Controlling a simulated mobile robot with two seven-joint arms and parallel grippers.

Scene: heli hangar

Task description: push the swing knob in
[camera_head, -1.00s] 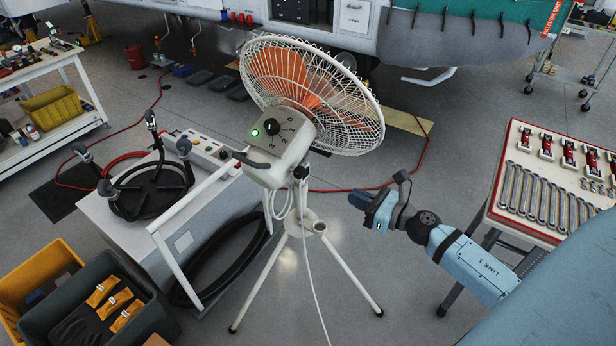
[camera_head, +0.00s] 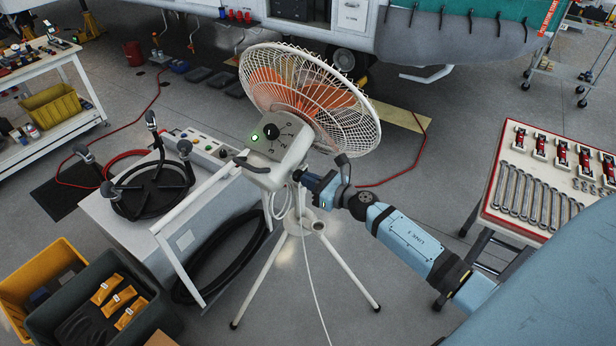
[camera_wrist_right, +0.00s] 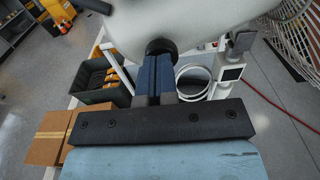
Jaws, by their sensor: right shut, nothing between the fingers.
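The white fan (camera_head: 310,95) stands on a tripod in the head view, with a grey control housing (camera_head: 277,157). The housing's face has a black dial (camera_head: 270,131) and a lit green lamp. In the right wrist view, a dark round knob (camera_wrist_right: 160,46), apparently the swing knob, sits under the pale housing (camera_wrist_right: 190,18). My right gripper (camera_head: 304,178) is just right of the housing's lower part. Its blue fingers (camera_wrist_right: 159,60) are together and empty, with the tips at the knob; I cannot tell whether they touch. My left gripper is out of view.
A grey cart (camera_head: 135,226) with a white handrail stands left of the tripod. Bins (camera_head: 60,310) with gloves are at lower left. A tool table (camera_head: 487,217) with wrenches is at right. A white cable hangs below the fan. Floor right of the tripod is open.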

